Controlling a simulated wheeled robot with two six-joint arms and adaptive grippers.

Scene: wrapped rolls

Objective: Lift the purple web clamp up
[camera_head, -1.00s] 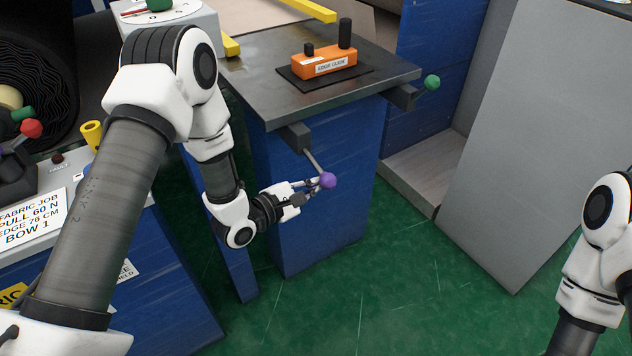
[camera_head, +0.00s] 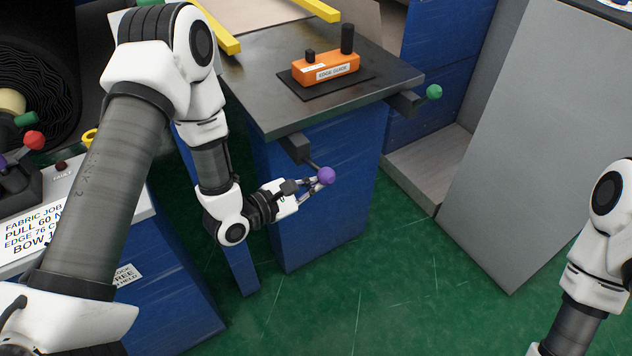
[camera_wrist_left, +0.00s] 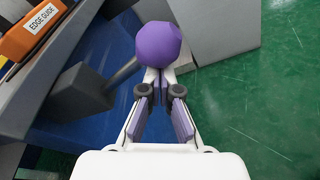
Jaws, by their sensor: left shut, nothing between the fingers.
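The purple web clamp is a round purple knob (camera_head: 326,175) on a short grey lever, which comes from a dark block (camera_head: 295,148) under the front edge of the dark tabletop. The lever slants slightly down to the right. My left gripper (camera_head: 312,186) is just below the knob, its fingers shut with nothing between them. In the left wrist view the purple knob (camera_wrist_left: 157,44) sits just beyond and above the closed fingertips (camera_wrist_left: 157,76), close to or touching them; I cannot tell which. My right gripper is out of view; only part of that arm shows.
An orange edge guide (camera_head: 326,68) stands on the dark tabletop (camera_head: 275,105). A green knob (camera_head: 434,92) sticks out at its right corner. A blue cabinet side (camera_head: 325,225) is just behind my left gripper. Green floor (camera_head: 400,270) is open in front.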

